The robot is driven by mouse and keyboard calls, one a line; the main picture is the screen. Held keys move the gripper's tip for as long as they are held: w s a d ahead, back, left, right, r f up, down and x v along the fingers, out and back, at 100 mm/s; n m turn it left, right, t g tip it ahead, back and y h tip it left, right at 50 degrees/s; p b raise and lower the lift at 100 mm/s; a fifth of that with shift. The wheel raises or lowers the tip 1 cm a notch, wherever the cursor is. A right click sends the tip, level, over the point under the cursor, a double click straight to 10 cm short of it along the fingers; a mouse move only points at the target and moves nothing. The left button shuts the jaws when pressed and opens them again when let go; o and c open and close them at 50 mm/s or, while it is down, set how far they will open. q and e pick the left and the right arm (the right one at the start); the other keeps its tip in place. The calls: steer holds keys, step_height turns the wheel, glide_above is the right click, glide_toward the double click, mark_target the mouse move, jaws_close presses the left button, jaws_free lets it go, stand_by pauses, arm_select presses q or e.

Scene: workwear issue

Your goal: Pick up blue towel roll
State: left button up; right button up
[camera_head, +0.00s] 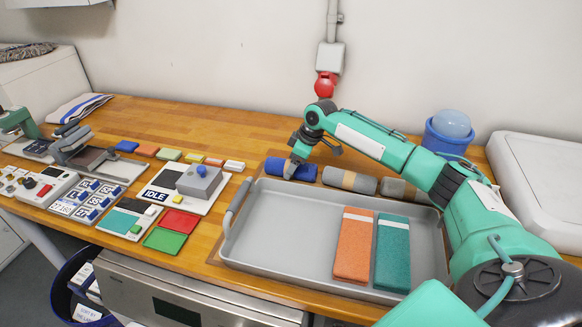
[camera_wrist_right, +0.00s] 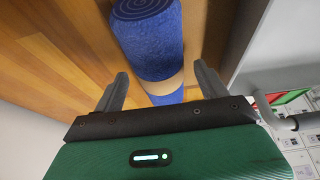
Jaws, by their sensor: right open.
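The blue towel roll (camera_head: 283,170) lies on the wooden table just behind the grey tray, at the left end of a row of rolls. In the right wrist view the blue towel roll (camera_wrist_right: 150,38) shows its spiral end and a tan band around its middle. My right gripper (camera_head: 312,156) is above the roll, pointing down. In the right wrist view my right gripper (camera_wrist_right: 161,72) is open, one finger on each side of the roll, with a visible gap. I cannot tell how far the fingertips reach down beside it. My left gripper is not in view.
A grey-brown roll (camera_head: 349,180) and a grey roll (camera_head: 403,191) lie right of the blue one. The grey tray (camera_head: 285,235) holds an orange towel (camera_head: 354,250) and a teal towel (camera_head: 392,258). A grey button box (camera_head: 198,182) stands left. A blue tub (camera_head: 447,143) stands behind my right arm.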

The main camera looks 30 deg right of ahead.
steer(key=shift+w+a+f, duration=0.1)
steer(key=shift+f, duration=0.3)
steer(key=shift+c, duration=0.4)
steer(key=c, duration=1)
steer(key=shift+c, duration=0.2)
